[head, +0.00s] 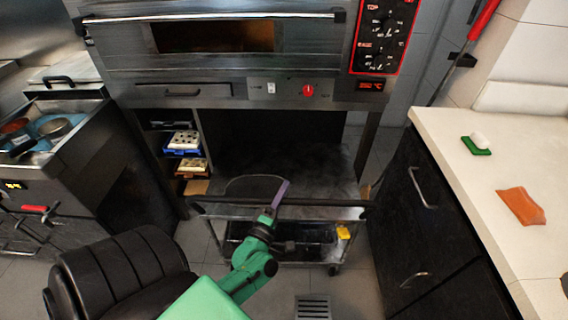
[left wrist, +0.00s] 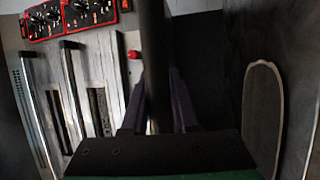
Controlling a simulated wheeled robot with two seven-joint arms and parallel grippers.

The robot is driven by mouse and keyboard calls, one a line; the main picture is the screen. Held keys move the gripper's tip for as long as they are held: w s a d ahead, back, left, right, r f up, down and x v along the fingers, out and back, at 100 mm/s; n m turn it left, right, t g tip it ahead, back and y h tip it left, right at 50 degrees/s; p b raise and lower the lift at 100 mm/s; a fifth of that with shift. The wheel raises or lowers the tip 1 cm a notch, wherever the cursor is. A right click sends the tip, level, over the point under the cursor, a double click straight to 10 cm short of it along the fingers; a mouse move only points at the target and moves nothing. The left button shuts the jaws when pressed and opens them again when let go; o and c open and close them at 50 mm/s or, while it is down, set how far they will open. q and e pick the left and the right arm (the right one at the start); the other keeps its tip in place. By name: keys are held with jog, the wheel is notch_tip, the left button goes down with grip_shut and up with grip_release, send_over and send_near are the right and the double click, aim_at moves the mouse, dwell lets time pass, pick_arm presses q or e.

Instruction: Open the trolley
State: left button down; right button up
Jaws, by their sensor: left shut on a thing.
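The trolley (head: 345,214) is a low metal cart on casters under the pizza oven, with a dark handle bar (head: 325,202) across its front. My left gripper (head: 281,192) is at the middle of this bar. In the left wrist view the purple fingers of the left gripper (left wrist: 157,98) lie on both sides of the dark bar (left wrist: 154,45), shut on it. My right gripper is not in view.
The oven (head: 210,63) stands above and behind the trolley. A fryer (head: 55,140) is at the left, and a white counter (head: 490,185) with dark drawers is at the right. A yellow item (head: 343,232) sits on the trolley's lower shelf.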

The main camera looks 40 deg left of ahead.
pick_arm(q)
jog(key=s+d+p, duration=0.1)
jog(key=s+d, duration=0.3)
jog(key=s, duration=0.2)
jog(key=shift+d, duration=0.25)
jog(key=c, duration=0.7)
grip_release()
jog(key=b+v, duration=0.2)
jog(key=v, duration=1.2)
jog(key=shift+s+d+f, duration=0.1)
jog(key=shift+s+f, duration=0.05)
jog(key=shift+s, duration=0.05)
